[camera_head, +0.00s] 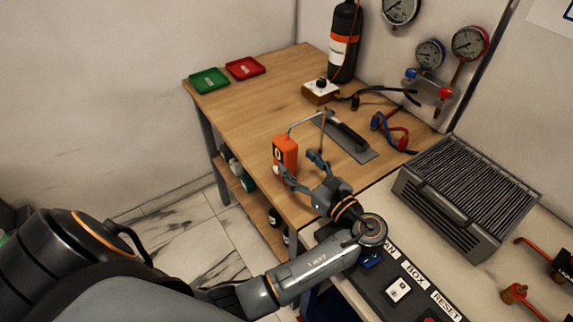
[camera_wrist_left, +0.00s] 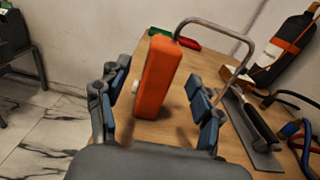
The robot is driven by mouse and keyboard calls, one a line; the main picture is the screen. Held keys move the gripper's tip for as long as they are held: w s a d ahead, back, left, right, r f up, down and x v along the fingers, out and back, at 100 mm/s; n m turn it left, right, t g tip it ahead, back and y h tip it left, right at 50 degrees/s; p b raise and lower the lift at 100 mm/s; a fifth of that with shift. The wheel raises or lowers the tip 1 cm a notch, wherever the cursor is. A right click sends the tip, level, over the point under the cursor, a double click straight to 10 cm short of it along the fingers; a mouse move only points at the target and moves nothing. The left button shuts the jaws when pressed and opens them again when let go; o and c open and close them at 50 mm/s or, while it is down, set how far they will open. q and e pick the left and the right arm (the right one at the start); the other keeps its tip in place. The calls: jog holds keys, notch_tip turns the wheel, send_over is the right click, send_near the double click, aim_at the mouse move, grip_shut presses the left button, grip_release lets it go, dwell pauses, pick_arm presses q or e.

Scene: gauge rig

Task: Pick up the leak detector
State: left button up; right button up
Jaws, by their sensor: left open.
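The leak detector appears to be the orange box-shaped device (camera_head: 285,152) with a bent grey tube on top, standing upright near the front edge of the wooden table (camera_head: 250,100). In the left wrist view the orange device (camera_wrist_left: 158,78) stands between and beyond the fingers. My left gripper (camera_head: 302,168) is open, its fingers close to the device on its near side. In the left wrist view the open fingers (camera_wrist_left: 160,98) have blue pads, one on each side of the device. I cannot tell whether either finger touches it. My right gripper is not in view.
A flat grey tool with a black handle (camera_head: 348,135) lies right of the device. A black bottle (camera_head: 343,45), a green tray (camera_head: 209,80) and a red tray (camera_head: 245,67) are at the back. A grey finned box (camera_head: 465,195) stands on the right bench. The table's left middle is clear.

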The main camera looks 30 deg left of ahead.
aim_at(292, 156)
pick_arm(q)
jog(key=shift+w+a, duration=0.3)
jog(key=shift+a, duration=0.3)
jog(key=b+x, duration=0.4)
jog(key=shift+w+a+f, duration=0.25)
jog(key=shift+a, duration=0.05)
jog(key=shift+w+a, duration=0.1)
jog(key=shift+a, duration=0.1)
jog(key=shift+r, duration=0.2)
jog(key=shift+c, duration=0.4)
grip_shut()
